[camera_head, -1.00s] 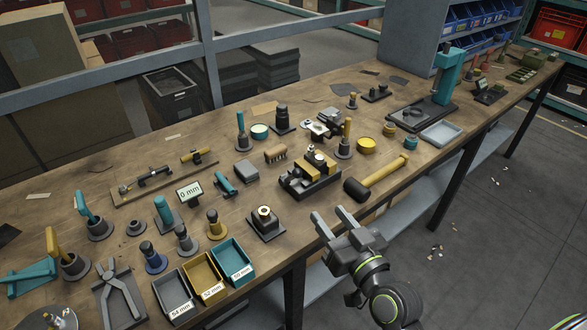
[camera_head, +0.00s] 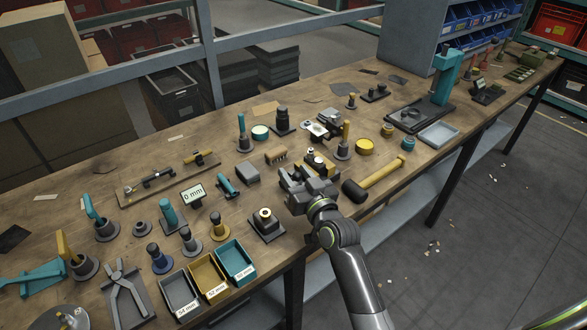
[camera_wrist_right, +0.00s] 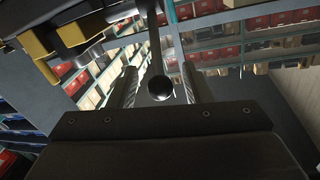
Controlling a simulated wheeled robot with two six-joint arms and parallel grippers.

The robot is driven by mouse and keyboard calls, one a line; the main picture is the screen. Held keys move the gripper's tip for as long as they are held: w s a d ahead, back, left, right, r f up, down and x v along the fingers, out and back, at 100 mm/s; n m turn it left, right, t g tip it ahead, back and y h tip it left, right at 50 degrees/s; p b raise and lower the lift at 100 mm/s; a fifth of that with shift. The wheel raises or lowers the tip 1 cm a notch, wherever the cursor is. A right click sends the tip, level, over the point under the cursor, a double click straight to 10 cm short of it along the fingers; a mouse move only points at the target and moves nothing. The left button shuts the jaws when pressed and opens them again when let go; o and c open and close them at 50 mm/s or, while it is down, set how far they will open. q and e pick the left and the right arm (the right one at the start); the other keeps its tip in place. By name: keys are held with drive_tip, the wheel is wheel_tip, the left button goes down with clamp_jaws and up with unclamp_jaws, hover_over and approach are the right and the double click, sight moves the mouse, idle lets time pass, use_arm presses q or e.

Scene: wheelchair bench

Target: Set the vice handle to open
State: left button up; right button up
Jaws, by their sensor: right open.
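The vice (camera_head: 318,160) is a dark block with yellow parts, standing near the front edge of the bench. My right gripper (camera_head: 305,183) is at its front side and hides much of it in the head view. In the right wrist view, a dark metal rod, which looks like the vice handle (camera_wrist_right: 155,50), ends in a round ball between the two fingers of my open right gripper (camera_wrist_right: 158,85). A gap shows on both sides of the ball. Dark and yellow parts of the vice (camera_wrist_right: 60,35) fill the upper left there. My left gripper is not in view.
A yellow-handled mallet (camera_head: 380,175) lies just right of my right gripper. A dark block with a ringed post (camera_head: 266,223) stands to the left. Teal, yellow and grey bins (camera_head: 236,262) sit at the front edge. Room in front of the bench is free.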

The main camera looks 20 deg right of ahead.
drive_tip(key=shift+w+a, duration=0.1)
drive_tip(key=shift+w, duration=0.6)
drive_tip(key=shift+c, duration=0.3)
clamp_jaws()
